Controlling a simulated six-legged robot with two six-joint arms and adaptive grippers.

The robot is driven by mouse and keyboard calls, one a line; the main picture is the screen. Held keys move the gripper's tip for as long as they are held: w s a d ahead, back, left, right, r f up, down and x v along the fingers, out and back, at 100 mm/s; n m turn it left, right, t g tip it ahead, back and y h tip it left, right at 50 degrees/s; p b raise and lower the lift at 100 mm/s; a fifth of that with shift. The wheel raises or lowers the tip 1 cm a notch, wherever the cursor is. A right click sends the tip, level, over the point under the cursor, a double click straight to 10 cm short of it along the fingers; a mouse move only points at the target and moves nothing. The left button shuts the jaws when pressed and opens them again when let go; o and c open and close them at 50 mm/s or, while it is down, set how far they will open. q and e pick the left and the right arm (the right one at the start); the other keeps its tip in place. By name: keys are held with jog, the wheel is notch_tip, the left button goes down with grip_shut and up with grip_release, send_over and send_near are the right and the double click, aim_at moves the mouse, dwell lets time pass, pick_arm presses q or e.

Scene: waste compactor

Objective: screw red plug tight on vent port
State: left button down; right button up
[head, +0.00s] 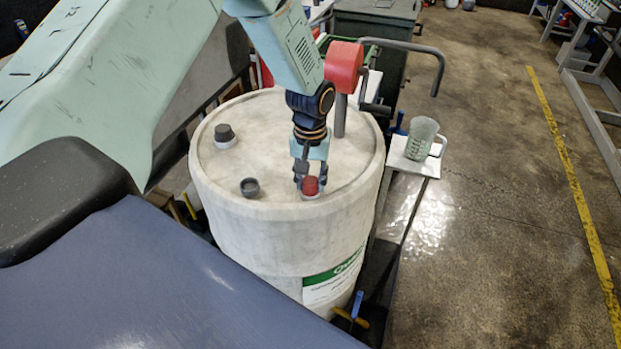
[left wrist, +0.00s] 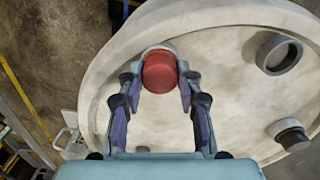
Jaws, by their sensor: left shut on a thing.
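The red plug (head: 311,185) sits at a port near the front right edge of the white drum's top (head: 270,150). My left gripper (head: 308,181) comes down from above and is shut on the red plug. In the left wrist view the red plug (left wrist: 160,72) is between the two fingers (left wrist: 160,80), with a pale ring of the vent port (left wrist: 158,48) showing behind it. How far the plug is seated on the port cannot be told. My right gripper is not in view.
A dark grey open ring (head: 249,187) and a grey-capped port (head: 224,134) are also on the drum top. A red hand pump (head: 343,66) with a grey pipe stands behind my gripper. A measuring jug (head: 421,138) stands on a small shelf at right.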

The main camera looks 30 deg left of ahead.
pick_arm(q)
jog(key=m, duration=0.3)
jog(key=m, duration=0.3)
jog(key=shift+m, duration=1.1)
jog(key=m+b, duration=0.1)
jog(key=m, duration=0.4)
jog(key=c, duration=0.8)
grip_release()
